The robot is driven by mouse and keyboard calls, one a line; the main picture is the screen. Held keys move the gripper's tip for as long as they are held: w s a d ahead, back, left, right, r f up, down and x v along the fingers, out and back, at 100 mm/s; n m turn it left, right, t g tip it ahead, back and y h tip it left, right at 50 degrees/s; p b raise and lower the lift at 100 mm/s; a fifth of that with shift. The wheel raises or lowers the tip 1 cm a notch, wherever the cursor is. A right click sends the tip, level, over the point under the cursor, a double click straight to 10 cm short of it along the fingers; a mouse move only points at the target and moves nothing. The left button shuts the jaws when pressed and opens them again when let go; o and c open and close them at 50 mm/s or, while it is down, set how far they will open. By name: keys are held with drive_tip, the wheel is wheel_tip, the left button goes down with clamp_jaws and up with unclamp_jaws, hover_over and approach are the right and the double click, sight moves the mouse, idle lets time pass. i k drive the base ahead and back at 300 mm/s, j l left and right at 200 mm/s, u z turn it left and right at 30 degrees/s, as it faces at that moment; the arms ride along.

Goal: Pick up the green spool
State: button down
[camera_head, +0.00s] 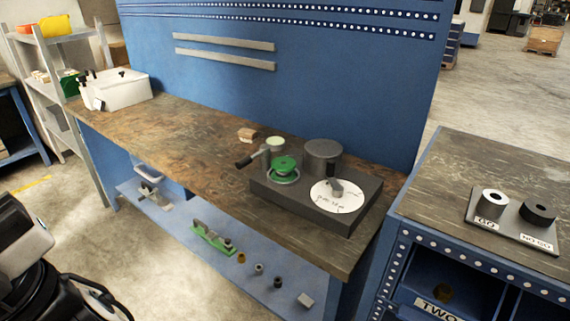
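The green spool (284,164) sits upright on the left part of a dark grey device base (345,219) on the workbench. It is a small flanged round piece, with a pale ring or dish under it. A grey upright with a dark handle (247,159) stands just behind and left of it. A grey cylinder (323,157) stands behind and right of it. A white labelled disc (337,196) lies to its right with a small grey arm over it. My gripper does not show. Only a grey and black part of my arm (24,235) is at the lower left, far from the spool.
The bench top (185,132) is mostly clear left of the device, apart from a small brown block (247,134) and a white box (122,88). A blue back panel (300,90) rises behind. Small parts lie on the lower shelf (207,262). A second bench (440,203) holds two cylinders on a plate.

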sight(283, 166)
drive_tip(key=i+j, duration=1.05)
drive_tip(key=i, duration=0.15)
drive_tip(key=j+u, duration=0.05)
